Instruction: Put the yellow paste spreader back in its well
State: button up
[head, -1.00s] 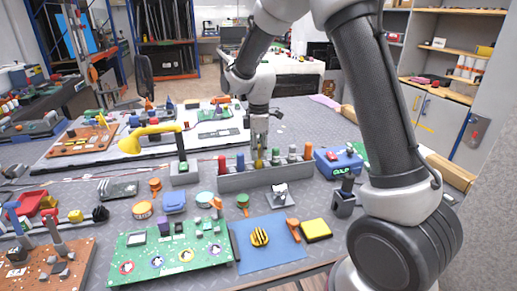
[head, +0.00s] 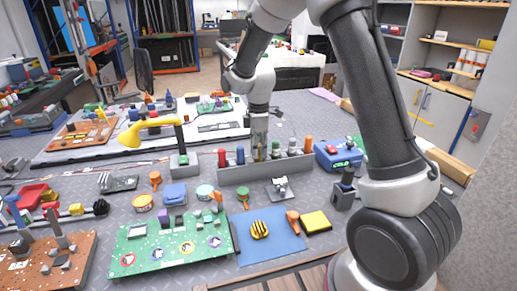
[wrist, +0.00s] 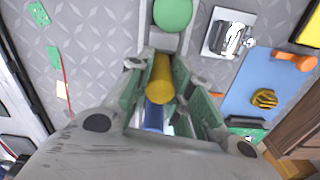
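The grey rack (head: 255,175) stands mid-table in the head view with a row of coloured handles. The yellow paste spreader (wrist: 160,78) is upright between my fingers in the wrist view, over the rack's line between a blue handle (wrist: 153,116) and a green one (wrist: 173,12). My gripper (head: 260,152) points straight down at the rack and appears shut on the yellow handle, with a finger close on each side. The spreader's lower end and its well are hidden, so I cannot tell how deep it sits.
Red (head: 222,158) and orange (head: 308,145) handles stand at the rack's ends. A small metal clamp (head: 280,188) and a blue mat (head: 270,238) lie in front. A yellow lamp (head: 135,132) stands left, and a blue box (head: 338,157) is right of the rack.

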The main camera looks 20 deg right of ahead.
jog(key=o, duration=0.4)
notch_tip(320, 180, up, 12)
dwell(0.4)
